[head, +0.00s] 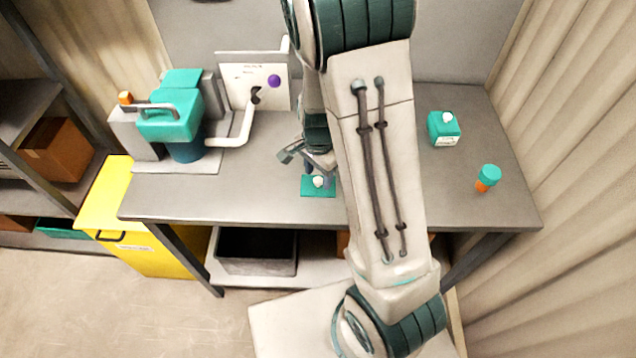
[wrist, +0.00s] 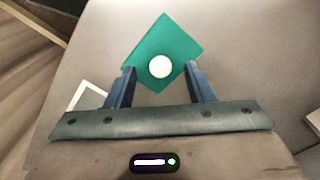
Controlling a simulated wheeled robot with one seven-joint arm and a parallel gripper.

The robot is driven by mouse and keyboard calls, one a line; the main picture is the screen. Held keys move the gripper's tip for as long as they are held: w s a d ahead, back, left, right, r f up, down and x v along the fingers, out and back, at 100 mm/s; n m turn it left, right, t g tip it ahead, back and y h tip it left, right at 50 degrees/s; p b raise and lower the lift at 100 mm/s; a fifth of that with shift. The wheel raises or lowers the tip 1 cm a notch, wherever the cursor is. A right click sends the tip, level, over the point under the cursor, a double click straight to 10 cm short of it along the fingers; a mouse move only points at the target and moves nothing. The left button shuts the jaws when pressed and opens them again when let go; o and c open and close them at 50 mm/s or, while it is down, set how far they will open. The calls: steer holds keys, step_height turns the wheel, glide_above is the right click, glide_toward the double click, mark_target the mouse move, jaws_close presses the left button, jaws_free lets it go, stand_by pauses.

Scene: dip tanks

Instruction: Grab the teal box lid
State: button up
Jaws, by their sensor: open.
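The teal box lid (head: 309,191) is a flat teal square with a white round knob, lying on the grey table near its front edge. In the wrist view the lid (wrist: 165,42) appears turned like a diamond, its knob near the middle between the fingers. My gripper (wrist: 158,72) is open, one blue finger on each side of the lid's near part. In the head view my gripper (head: 322,166) is over the lid and partly covers it. I cannot tell whether the fingers touch it.
A teal box (head: 442,130) with a white top and a teal-capped orange bottle (head: 487,179) stand at the right of the table (head: 250,190). A teal machine (head: 170,122) with a white pipe stands at the left. A yellow bin (head: 125,215) is below left.

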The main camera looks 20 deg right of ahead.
steer(key=shift+f, duration=0.85)
jaws_close()
steer(key=shift+r, duration=0.1)
